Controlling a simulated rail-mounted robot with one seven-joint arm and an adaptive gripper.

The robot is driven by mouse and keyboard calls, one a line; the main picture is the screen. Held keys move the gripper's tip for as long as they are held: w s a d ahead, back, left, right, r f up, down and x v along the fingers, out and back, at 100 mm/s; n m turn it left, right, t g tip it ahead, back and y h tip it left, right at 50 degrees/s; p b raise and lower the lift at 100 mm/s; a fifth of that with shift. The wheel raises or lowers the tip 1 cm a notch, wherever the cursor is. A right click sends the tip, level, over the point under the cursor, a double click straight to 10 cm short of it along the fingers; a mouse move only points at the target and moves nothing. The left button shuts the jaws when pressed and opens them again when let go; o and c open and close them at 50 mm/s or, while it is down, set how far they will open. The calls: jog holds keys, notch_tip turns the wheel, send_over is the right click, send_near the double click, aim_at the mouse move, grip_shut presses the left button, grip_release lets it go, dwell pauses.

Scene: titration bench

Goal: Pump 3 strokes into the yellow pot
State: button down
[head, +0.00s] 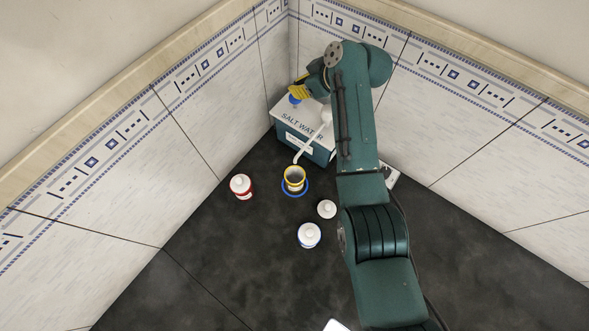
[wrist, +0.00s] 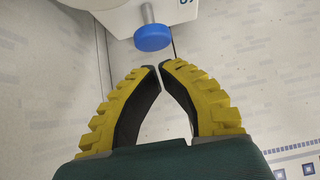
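The yellow-rimmed pot (head: 294,172) stands open on the dark bench, with a blue ring (head: 303,191) around its base. The salt water dispenser (head: 288,121) is a box with a white top, in the back corner. Its white spout (head: 310,146) ends just above the pot. A blue pump knob (head: 294,99) stands on its top, and the knob also shows in the wrist view (wrist: 152,38). My gripper (wrist: 160,67) has its yellow fingers nearly tip to tip with nothing between them. In the head view it is close above the knob; contact cannot be told.
A red-banded lidded pot (head: 241,188) stands left of the yellow pot. A small white lidded pot (head: 327,209) and a blue-banded lidded pot (head: 309,236) stand in front. Tiled walls close in behind the dispenser. The bench at front left is clear.

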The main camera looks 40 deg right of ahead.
jog(key=shift+f+b, duration=1.25)
jog(key=shift+f, duration=1)
jog(key=shift+r, duration=0.1)
jog(key=shift+r+p, duration=1.55)
jog(key=shift+r, duration=0.6)
jog(key=shift+f+b, duration=1.35)
jog(key=shift+f, duration=0.85)
jog(key=shift+r, duration=0.1)
jog(key=shift+r+p, duration=1.45)
jog(key=shift+r, duration=0.6)
